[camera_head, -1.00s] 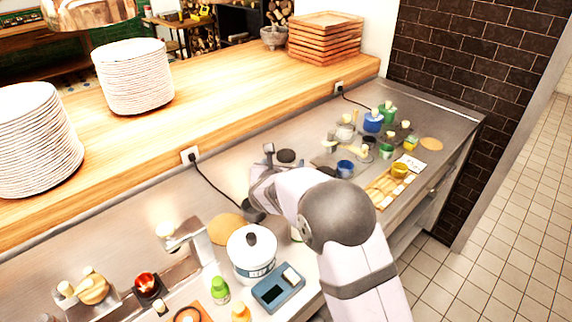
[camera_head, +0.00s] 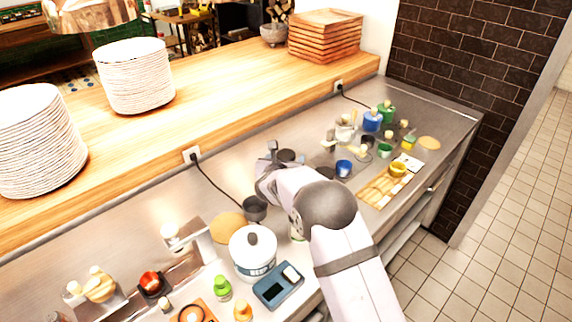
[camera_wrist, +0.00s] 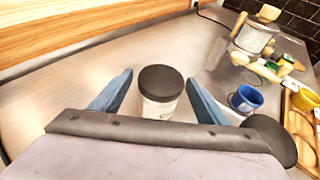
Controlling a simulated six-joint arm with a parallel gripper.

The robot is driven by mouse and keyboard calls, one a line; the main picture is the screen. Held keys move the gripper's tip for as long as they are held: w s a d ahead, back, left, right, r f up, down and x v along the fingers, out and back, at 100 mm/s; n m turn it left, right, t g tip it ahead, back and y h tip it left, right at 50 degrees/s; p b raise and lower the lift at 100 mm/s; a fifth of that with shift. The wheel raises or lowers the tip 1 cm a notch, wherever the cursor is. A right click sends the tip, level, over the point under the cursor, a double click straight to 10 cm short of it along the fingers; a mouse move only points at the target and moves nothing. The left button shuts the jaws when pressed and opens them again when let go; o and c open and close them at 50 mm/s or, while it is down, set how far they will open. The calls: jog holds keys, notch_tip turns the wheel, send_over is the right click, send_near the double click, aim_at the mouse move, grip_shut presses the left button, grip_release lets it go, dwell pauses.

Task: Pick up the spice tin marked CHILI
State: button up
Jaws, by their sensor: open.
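A pale tin with a black lid (camera_wrist: 160,84) stands upright on the steel counter in the wrist view. Its label is too small and too hidden to read, so I cannot tell whether it says CHILI. My gripper (camera_wrist: 159,77) is open, with one blue finger on each side of this tin and visible gaps between. In the head view the tin's dark lid (camera_head: 286,156) shows just beyond my gripper (camera_head: 273,153), and my arm hides much of the area below it.
A blue cup (camera_wrist: 246,98) and wooden board (camera_head: 383,186) lie to the right. A black cord (camera_head: 211,184) runs behind. The raised wooden shelf borders the counter's back.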

jog(key=c, duration=1.2)
